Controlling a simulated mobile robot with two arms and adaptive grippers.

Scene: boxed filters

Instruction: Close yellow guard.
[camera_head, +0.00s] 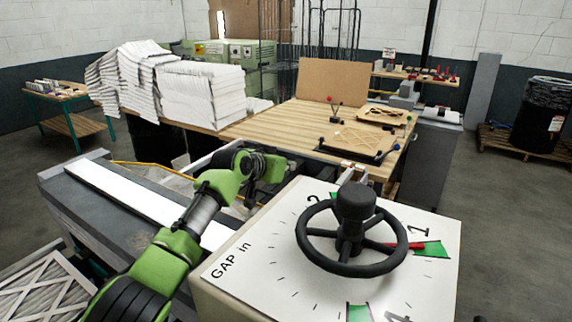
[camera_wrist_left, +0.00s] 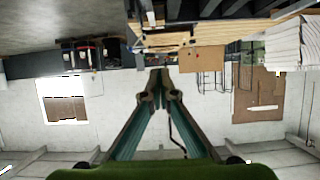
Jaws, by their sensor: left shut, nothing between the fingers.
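A thin yellow bar (camera_head: 148,165), which looks like part of the yellow guard, runs beside the grey machine at the left, behind my left arm. My arm and the dial box hide much of the guard, so I cannot tell how far open it is. My left gripper (camera_wrist_left: 159,80) is shut and empty, its fingertips together in the left wrist view. In the head view, the end of my left arm is just behind the dial box, near the guard, and its fingertips are hard to make out. I see no contact with the guard. My right gripper is not in view.
A white dial box (camera_head: 245,270) with a black handwheel (camera_head: 350,240) fills the front right. A wooden table (camera_head: 270,128) with boards and clamps stands behind. White stacked filters (camera_head: 200,92) are at the back left. A pleated filter (camera_head: 45,290) lies at the lower left.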

